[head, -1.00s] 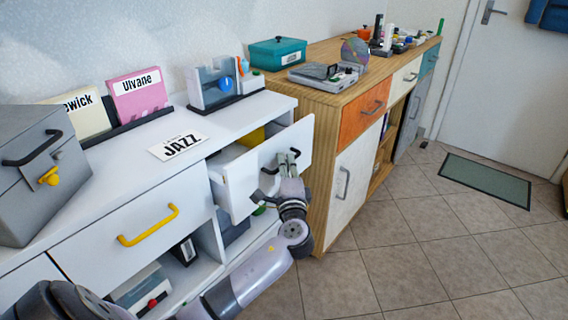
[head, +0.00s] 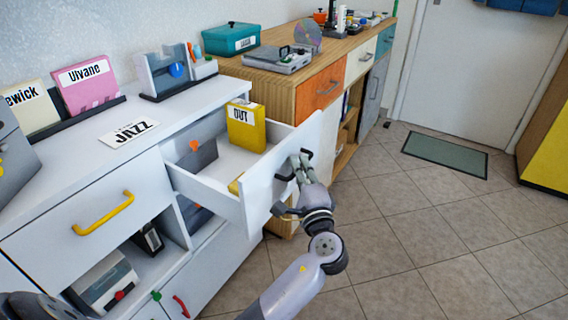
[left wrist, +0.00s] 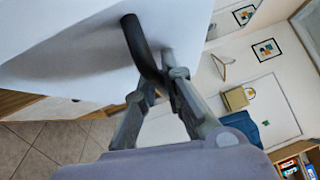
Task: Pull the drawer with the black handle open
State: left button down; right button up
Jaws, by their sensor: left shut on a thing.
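The white drawer (head: 262,196) with the black handle (head: 283,177) stands well out of the white cabinet in the head view. My left gripper (head: 297,165) is at the drawer's front, shut on the black handle. In the left wrist view the black handle (left wrist: 143,50) runs down between the fingers (left wrist: 160,88), against the white drawer front (left wrist: 75,50). The part of the handle between the fingers is partly hidden. My right gripper is not in view.
A yellow-handled drawer (head: 103,212) is shut to the left. A wooden cabinet (head: 270,87) with an orange drawer (head: 320,89) stands close behind the open drawer. The tiled floor (head: 420,240) in front is clear. A green mat (head: 444,153) lies near the door.

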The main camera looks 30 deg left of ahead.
pick_arm(q)
jog(key=shift+s+d+f, duration=0.1)
jog(key=shift+d+f, duration=0.05)
jog(key=shift+d, duration=1.2)
jog(key=c, duration=1.7)
grip_release()
jog(key=v, duration=1.2)
